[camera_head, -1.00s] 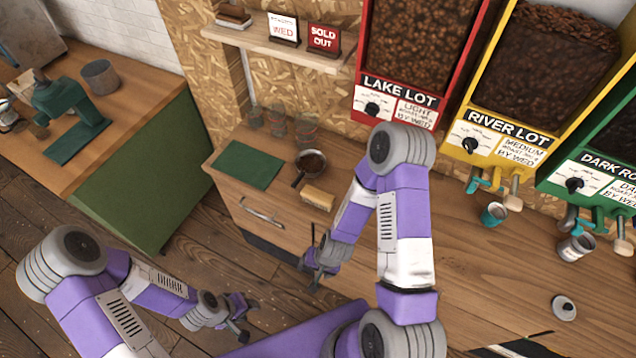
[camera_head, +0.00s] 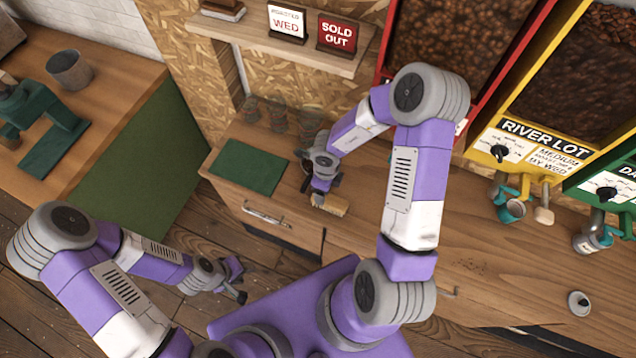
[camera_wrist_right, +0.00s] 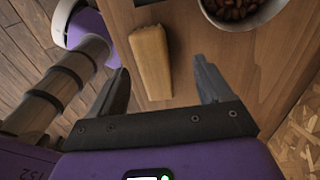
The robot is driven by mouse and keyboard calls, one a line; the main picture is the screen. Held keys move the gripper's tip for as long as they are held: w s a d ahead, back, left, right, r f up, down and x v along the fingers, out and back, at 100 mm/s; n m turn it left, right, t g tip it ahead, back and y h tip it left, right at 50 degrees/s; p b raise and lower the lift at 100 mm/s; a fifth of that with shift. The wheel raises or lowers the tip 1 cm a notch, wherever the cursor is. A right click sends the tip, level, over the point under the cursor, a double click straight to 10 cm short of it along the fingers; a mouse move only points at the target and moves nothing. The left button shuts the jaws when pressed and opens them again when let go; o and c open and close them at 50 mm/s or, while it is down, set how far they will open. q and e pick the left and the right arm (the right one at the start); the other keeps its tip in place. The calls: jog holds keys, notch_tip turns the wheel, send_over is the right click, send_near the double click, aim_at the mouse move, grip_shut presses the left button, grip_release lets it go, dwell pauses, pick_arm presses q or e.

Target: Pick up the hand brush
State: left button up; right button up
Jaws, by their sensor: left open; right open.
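The hand brush (camera_head: 331,205) is a tan wooden block lying on the counter near its front edge. In the right wrist view, the brush (camera_wrist_right: 151,62) lies lengthwise between my right gripper's spread fingers (camera_wrist_right: 162,78), with space on both sides. The right gripper (camera_head: 318,188) is open over the counter beside the brush. In the head view it partly covers the brush. My left gripper (camera_head: 238,282) is open and empty, low in front of the cabinet.
A bowl of beans (camera_wrist_right: 243,20) stands close to the brush. A green mat (camera_head: 250,171) lies to the left and glass cups (camera_head: 278,115) stand behind. A shelf with signs (camera_head: 285,38) hangs above. The counter to the right (camera_head: 480,245) is largely clear.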

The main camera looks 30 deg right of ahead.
aim_at(330, 200)
jog(key=s, duration=0.1)
jog(key=s+f, duration=0.1)
jog(key=s, duration=0.1)
jog(key=shift+f+b, duration=0.1)
jog(key=shift+b, duration=0.25)
jog(key=f, duration=0.1)
jog(key=f+b, duration=0.1)
jog(key=f, duration=0.1)
jog(key=w+f, duration=0.1)
jog(key=f, duration=0.1)
jog(key=shift+d, duration=0.25)
jog(key=shift+s+f+b, duration=0.1)
jog(key=shift+s+b, duration=0.2)
jog(key=shift+w, duration=0.15)
jog(key=shift+c, duration=1.5)
jog(key=c, duration=0.8)
pick_arm(q)
jog(key=shift+s+f, duration=0.95)
jog(key=shift+s, duration=0.2)
notch_tip(330, 200, up, 4)
jog(key=p, duration=0.3)
jog(key=shift+f+p, duration=0.2)
jog(key=shift+p, duration=0.15)
pick_arm(e)
notch_tip(330, 200, up, 10)
